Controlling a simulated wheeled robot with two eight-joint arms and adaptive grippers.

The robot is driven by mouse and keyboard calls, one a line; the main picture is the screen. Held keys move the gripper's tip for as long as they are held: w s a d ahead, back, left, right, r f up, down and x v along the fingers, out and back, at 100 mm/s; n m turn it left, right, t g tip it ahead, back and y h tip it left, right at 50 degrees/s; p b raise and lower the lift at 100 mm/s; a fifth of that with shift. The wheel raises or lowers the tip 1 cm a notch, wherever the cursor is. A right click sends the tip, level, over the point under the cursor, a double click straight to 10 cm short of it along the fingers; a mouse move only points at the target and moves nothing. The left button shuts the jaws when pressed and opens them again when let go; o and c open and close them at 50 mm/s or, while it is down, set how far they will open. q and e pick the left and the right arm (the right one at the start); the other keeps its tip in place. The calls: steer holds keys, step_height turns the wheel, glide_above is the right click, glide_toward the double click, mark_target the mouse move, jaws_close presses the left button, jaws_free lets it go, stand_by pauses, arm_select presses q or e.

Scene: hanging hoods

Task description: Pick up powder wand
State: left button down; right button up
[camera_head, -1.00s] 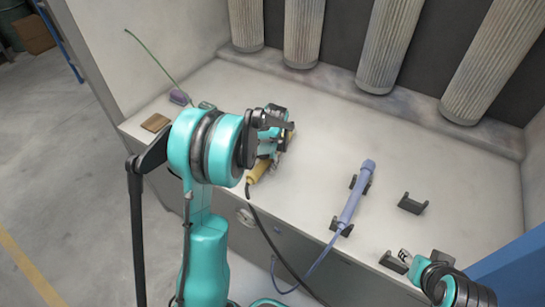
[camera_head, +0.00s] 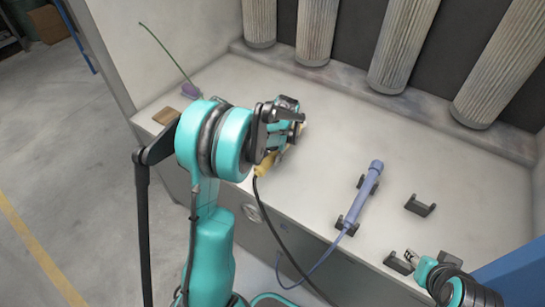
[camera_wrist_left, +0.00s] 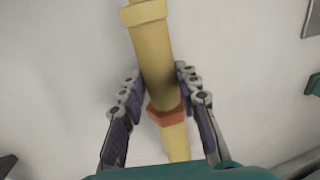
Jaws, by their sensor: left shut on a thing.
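A yellow wand (camera_head: 265,166) with a black hose hangs from my left gripper (camera_head: 287,126), near the left part of the bench's front edge. The left wrist view shows the yellow wand (camera_wrist_left: 151,45) with an orange-red collar between the two dark fingers of the left gripper (camera_wrist_left: 158,82), which is shut on it. I cannot tell whether the wand touches the bench. A blue-purple wand (camera_head: 358,203) lies across two black holders to the right. My right gripper (camera_head: 412,258) is at the lower right; its opening is too small to tell.
The pale bench (camera_head: 320,150) is clear in the middle. An empty black holder (camera_head: 420,205) stands right of the blue-purple wand, and another (camera_head: 398,263) is by the right gripper. Ribbed filter columns (camera_head: 405,45) hang behind. A brown block (camera_head: 166,115) lies at left.

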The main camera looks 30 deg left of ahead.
arm_select(q)
step_height(320, 180, up, 2)
steer(key=shift+r+p, duration=0.15)
steer(key=shift+p, duration=0.2)
steer(key=w+d+r+p, duration=0.5)
steer(key=d+r+p, duration=0.1)
steer(key=d+r, duration=0.4)
steer(key=shift+w+d+r+p, duration=0.2)
steer(key=shift+r+p, duration=0.2)
steer(key=shift+r, duration=0.45)
